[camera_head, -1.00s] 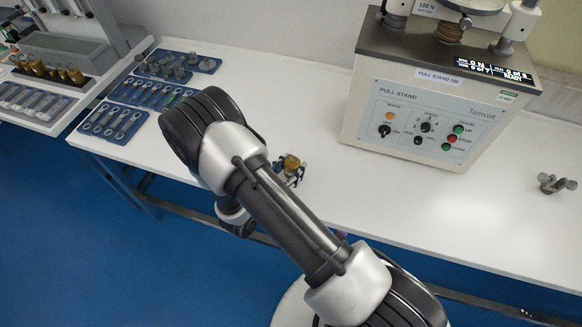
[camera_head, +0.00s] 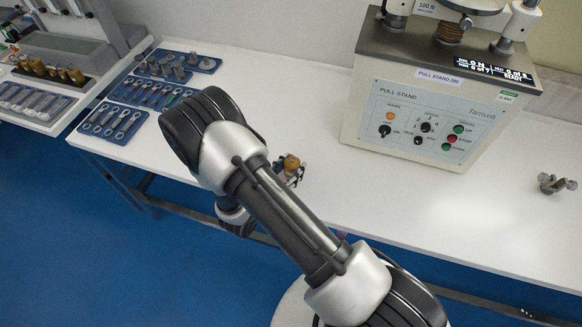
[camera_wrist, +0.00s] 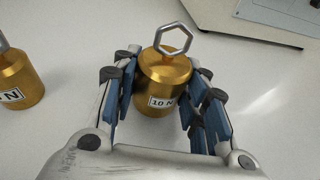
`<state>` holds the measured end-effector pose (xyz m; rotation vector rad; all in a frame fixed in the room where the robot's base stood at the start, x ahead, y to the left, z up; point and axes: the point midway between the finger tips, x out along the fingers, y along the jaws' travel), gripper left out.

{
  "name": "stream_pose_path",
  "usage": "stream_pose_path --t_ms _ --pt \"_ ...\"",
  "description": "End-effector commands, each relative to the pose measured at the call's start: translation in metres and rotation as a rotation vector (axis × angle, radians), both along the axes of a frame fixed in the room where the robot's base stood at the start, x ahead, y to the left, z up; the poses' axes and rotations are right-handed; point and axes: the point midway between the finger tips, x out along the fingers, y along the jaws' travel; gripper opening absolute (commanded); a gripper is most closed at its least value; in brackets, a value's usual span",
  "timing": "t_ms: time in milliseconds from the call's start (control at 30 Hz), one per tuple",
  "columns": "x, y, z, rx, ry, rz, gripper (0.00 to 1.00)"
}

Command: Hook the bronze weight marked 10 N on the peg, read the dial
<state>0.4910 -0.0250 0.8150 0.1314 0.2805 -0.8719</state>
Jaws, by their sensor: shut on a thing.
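The bronze weight marked 10 N (camera_wrist: 163,83) stands upright in the wrist view, with a grey hexagonal hook ring (camera_wrist: 173,40) on top. My gripper (camera_wrist: 163,95) has its blue-padded fingers on both sides of this weight and is shut on it. In the head view the bronze weight (camera_head: 291,163) shows small between my fingers, beside my arm, over the white table. A peg for the weight cannot be made out for sure.
A second bronze weight (camera_wrist: 16,78), its label partly cut off, stands at the left in the wrist view. Blue trays (camera_head: 110,122) of metal parts lie at the table's left. A small metal fixture (camera_head: 556,183) lies at the right. The table between is clear.

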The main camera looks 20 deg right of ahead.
Motion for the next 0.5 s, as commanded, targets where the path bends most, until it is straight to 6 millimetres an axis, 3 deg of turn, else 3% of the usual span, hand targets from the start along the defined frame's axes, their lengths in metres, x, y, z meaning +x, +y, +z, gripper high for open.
stream_pose_path --t_ms 500 --pt "0.001 0.0 0.027 -0.002 -0.004 0.0 0.0"
